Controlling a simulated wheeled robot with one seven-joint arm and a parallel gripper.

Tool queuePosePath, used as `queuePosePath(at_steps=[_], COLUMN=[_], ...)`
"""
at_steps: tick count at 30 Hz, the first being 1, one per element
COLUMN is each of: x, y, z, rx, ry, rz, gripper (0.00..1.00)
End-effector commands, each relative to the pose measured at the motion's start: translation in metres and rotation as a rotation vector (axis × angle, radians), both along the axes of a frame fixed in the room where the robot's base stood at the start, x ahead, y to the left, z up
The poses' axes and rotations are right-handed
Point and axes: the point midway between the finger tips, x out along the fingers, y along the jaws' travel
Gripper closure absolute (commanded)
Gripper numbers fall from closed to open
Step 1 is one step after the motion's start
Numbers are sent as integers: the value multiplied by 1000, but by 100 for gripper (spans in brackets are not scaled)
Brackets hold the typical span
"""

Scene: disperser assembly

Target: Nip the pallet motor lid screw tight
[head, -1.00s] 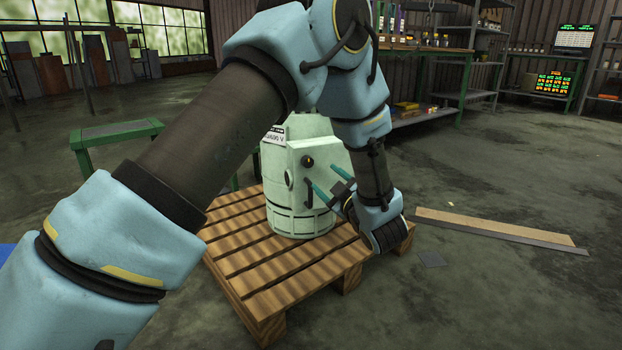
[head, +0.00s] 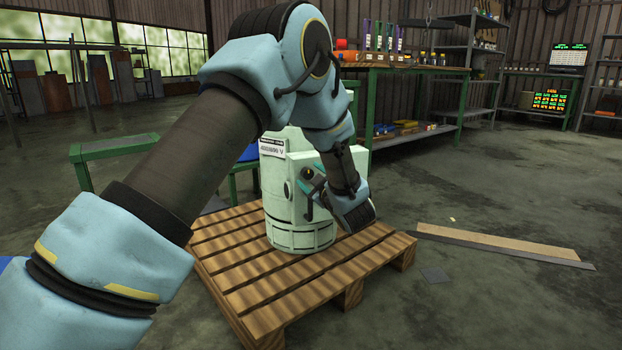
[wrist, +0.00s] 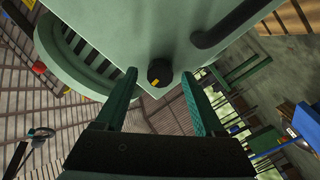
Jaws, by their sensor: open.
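The pale green motor housing (head: 285,215) stands upright on the wooden pallet (head: 240,275). Its boxy lid (wrist: 125,35) fills the top of the wrist view. The lid screw (wrist: 160,73) is a round black knob with a yellow mark on the lid face; it also shows small in the head view (head: 307,173). My gripper (wrist: 158,80) is open, with one green finger on each side of the knob. A gap shows between the knob and each finger; I cannot tell how deep the fingertips reach. In the head view my wrist partly hides the lid.
A dark curved handle (wrist: 235,22) sits on the lid to the right of the knob. A green-framed workbench (head: 405,70) stands behind the pallet. A plank (head: 495,241) lies on the floor at right. The floor around the pallet is mostly clear.

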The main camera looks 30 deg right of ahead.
Motion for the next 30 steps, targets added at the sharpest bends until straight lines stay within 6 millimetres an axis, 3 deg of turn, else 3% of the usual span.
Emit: queuePosePath(at_steps=[2,20,30], x=[0,0,-1], y=[0,0,0], z=[0,0,1], rx=[0,0,13], ry=[0,0,0], rz=[0,0,-1], gripper=[33,100,100])
